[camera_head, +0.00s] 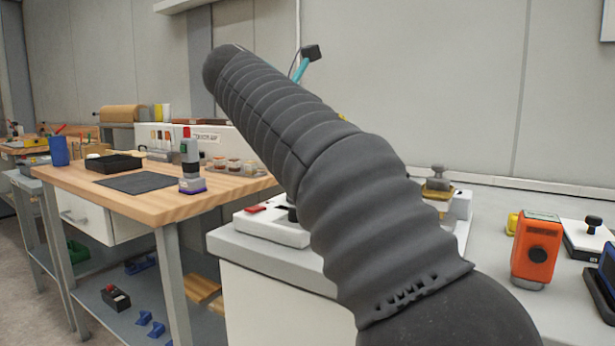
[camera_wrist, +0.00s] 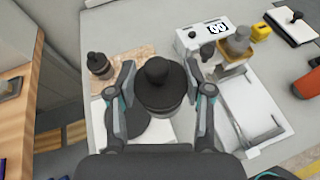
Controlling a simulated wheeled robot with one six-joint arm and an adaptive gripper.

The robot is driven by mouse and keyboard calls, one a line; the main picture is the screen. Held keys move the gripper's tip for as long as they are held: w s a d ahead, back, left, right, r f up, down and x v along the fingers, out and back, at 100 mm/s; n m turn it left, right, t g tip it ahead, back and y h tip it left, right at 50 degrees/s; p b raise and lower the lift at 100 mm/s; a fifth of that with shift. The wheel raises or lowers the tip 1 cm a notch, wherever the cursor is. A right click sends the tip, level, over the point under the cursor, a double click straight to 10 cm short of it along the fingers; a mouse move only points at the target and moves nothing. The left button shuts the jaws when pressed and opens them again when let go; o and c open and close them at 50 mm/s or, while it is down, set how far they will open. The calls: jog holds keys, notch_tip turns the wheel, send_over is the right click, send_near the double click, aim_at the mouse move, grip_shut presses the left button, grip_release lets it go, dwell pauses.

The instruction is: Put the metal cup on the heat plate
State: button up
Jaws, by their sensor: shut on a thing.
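The metal cup (camera_wrist: 160,103), a grey round body with a black knobbed top, is between the fingers of my gripper (camera_wrist: 163,98) in the wrist view. The fingers are shut on its two sides. Below it, partly hidden by the cup and gripper, is a dark round disc (camera_wrist: 148,129) on a white base, which looks like the heat plate. I cannot tell whether the cup touches it. In the head view, my arm hides the gripper and cup; a white unit with a red switch (camera_head: 256,210) shows left of the arm.
A dark bottle (camera_wrist: 99,66) stands on a tan board left of the gripper. A white display unit (camera_wrist: 205,39), a metal-and-tan device (camera_wrist: 237,47) and a white tray (camera_wrist: 264,122) are to the right. A wooden bench (camera_head: 140,203) stands farther left.

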jog(key=w+a+f, duration=0.1)
jog(key=w, duration=0.1)
jog(key=w+a+f, duration=0.3)
jog(key=w+f, duration=0.1)
jog(key=w, duration=0.1)
jog(key=shift+w+a+f, duration=0.1)
jog(key=shift+a, duration=0.1)
jog(key=shift+f+b, duration=1.15)
jog(key=shift+f, duration=0.85)
jog(key=o, duration=1.3)
jog(key=shift+a+r, duration=0.1)
jog(key=shift+r, duration=0.05)
jog(key=p+v, duration=0.3)
jog(key=v, duration=0.8)
jog(key=shift+s+a+r, duration=0.15)
jog(key=shift+s+a, duration=0.1)
jog(key=shift+s, duration=0.05)
